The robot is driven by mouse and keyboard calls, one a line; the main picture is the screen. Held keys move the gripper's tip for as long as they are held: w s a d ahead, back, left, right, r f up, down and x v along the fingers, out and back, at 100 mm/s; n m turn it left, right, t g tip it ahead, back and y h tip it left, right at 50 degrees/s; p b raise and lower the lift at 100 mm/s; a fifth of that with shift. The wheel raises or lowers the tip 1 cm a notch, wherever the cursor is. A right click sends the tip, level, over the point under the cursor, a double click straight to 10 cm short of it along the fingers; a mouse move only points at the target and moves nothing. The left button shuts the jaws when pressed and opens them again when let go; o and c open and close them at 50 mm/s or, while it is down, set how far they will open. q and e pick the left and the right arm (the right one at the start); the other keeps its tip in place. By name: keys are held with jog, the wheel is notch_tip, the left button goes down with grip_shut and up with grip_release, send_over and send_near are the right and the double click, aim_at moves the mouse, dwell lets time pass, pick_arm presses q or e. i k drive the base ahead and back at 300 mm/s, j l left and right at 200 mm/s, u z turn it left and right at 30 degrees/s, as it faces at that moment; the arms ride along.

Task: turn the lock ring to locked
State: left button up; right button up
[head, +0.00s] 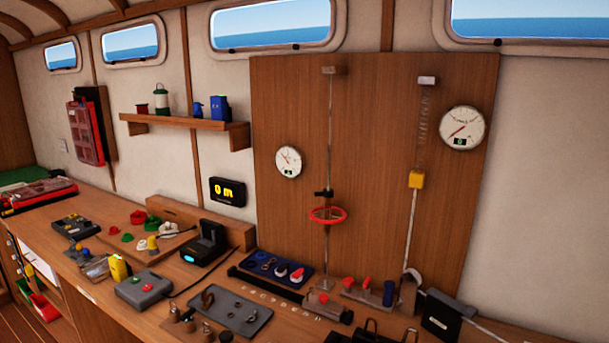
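A red ring (327,214) sits around a thin vertical rod on the wooden panel (375,130), with a small black clamp (324,193) just above it. It is the only large ring I can make out, but I cannot tell whether it is the lock ring. No locked or unlocked mark is readable at this size. Neither of my grippers can be made out in the head view.
The bench carries a blue tray (262,263), a grey tray (237,318), a black device (205,243), a grey box with a red button (144,290) and a dark box (446,316). Two dials hang on the panel. Little bench space is free.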

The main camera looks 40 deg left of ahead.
aim_at(326, 193)
jog(key=u, duration=1.25)
